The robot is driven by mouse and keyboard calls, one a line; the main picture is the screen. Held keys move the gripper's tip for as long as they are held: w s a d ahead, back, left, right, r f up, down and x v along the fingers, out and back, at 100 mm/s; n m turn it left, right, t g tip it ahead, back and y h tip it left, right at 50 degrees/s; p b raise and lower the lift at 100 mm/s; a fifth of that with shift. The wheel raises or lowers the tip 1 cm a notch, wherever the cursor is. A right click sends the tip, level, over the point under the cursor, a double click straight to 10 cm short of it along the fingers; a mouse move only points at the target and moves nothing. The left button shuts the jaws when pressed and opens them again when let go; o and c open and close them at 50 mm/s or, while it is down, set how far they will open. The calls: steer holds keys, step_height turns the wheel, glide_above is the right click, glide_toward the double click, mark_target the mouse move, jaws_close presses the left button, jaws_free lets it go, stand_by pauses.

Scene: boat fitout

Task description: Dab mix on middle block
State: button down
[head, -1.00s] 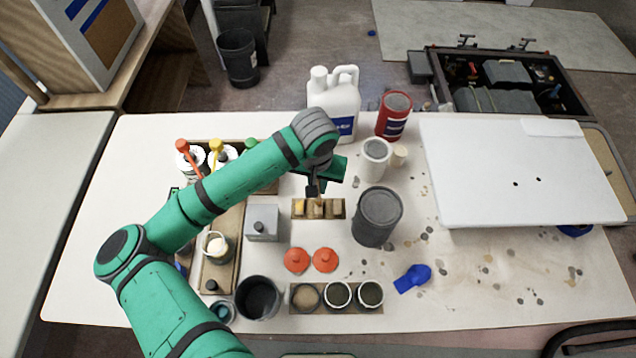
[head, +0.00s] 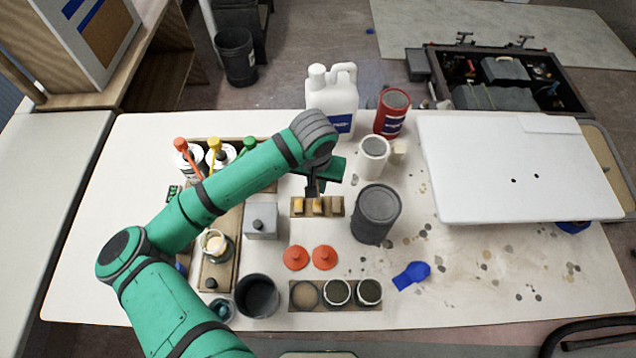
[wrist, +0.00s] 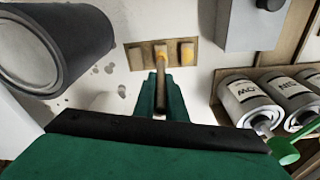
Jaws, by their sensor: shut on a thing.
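A wooden strip (head: 340,208) carries three small blocks in a row; it also shows in the wrist view (wrist: 150,68). In the head view, the left block (head: 299,206) and the middle block (head: 317,205) have yellow mix on top. The right block (head: 335,206) looks bare tan. My gripper (head: 314,189) is above the strip and shut on a thin wooden stick (wrist: 161,78). In the wrist view the stick's yellowish tip lines up with the middle block (wrist: 161,50); I cannot tell whether it touches. An open cup of pale mix (head: 215,243) stands left of the grey box.
A grey can (head: 376,215) stands close right of the strip, and a grey box (head: 262,221) close left. Two orange lids (head: 310,258) lie in front. A white jug (head: 333,102) and a red can (head: 392,114) stand behind. Stained table at right front is fairly clear.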

steer(key=shift+w+a, duration=0.1)
stand_by(0.3)
steer(key=shift+r, duration=3.5)
